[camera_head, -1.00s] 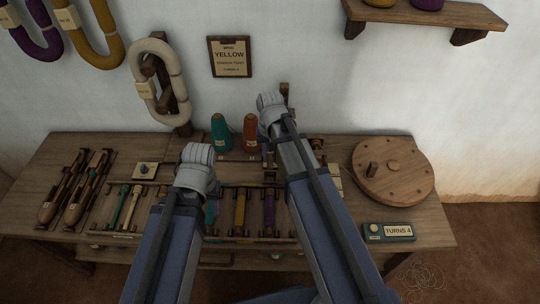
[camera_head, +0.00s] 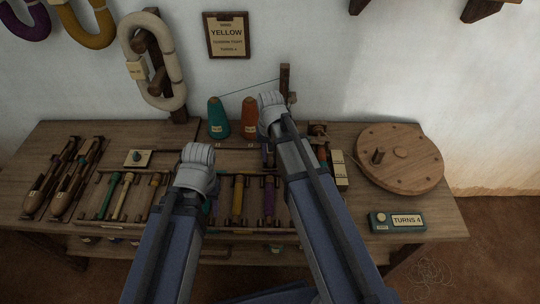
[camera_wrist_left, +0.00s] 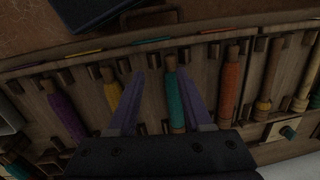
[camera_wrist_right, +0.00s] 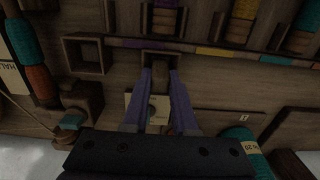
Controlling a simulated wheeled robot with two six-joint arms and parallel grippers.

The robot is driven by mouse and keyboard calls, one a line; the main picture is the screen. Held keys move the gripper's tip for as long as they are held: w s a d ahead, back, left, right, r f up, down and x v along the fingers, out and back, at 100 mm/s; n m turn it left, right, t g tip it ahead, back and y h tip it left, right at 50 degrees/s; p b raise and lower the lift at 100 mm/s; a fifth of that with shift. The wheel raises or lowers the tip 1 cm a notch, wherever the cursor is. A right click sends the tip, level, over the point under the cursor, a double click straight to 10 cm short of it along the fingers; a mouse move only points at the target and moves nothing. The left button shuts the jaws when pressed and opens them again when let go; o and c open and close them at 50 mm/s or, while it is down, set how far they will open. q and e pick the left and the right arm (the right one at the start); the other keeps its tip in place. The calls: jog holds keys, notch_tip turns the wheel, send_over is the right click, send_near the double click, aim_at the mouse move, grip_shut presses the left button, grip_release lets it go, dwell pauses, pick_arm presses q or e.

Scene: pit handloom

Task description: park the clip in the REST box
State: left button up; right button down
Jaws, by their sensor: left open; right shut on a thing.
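My right gripper (camera_wrist_right: 161,82) is shut on a small brownish piece (camera_wrist_right: 161,75), apparently the clip, seen between its fingertips in the right wrist view. The fingertips are over or at a small square wooden box (camera_wrist_right: 148,57); I cannot tell whether the piece is inside it. A second open square box (camera_wrist_right: 88,41) is to its left. I cannot read a REST label on either. In the head view the right gripper (camera_head: 270,104) is over the back middle of the bench. My left gripper (camera_wrist_left: 160,82) is open above the bobbin rack, a teal bobbin (camera_wrist_left: 175,97) between its fingers, nearer one.
The wooden bench (camera_head: 330,215) holds a round wooden disc (camera_head: 400,158), a TURNS 4 box (camera_head: 397,221), a teal cone (camera_head: 217,117), an orange cone (camera_head: 249,118) and shuttles (camera_head: 62,180). A thin post (camera_head: 284,82) with a thread stands behind my right gripper.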

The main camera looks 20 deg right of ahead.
aim_at(270, 155)
dwell(0.3)
jog(key=shift+c, duration=1.5)
grip_release()
notch_tip(270, 155, up, 8)
jog(key=p, duration=0.8)
jog(key=shift+r, duration=0.1)
pick_arm(q)
notch_tip(270, 155, up, 8)
